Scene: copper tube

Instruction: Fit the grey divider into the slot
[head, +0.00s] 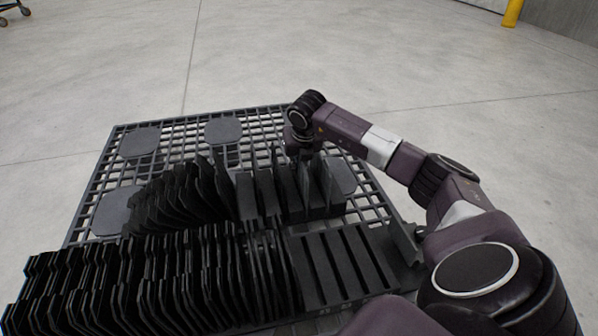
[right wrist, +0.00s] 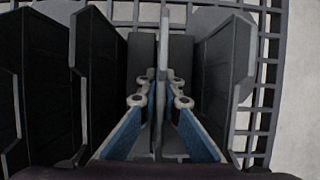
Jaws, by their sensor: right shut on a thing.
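The grey divider (right wrist: 161,70) is a thin plate, seen nearly edge-on in the right wrist view. My right gripper (right wrist: 160,98) is shut on it, one blue-padded finger on each side. In the head view my right gripper (head: 294,152) is over the right part of the rear slotted rack (head: 270,195). The divider stands roughly upright between dark rack blocks. Its lower edge is hidden, so I cannot tell how deep it sits in a slot. My left gripper is not in view.
Dark dividers (head: 170,205) stand in a row to the left in the rear rack. A front rack (head: 340,265) holds many more dividers on its left and has bare slots on its right. Both racks rest on a black grid pallet (head: 115,165). Open concrete floor surrounds it.

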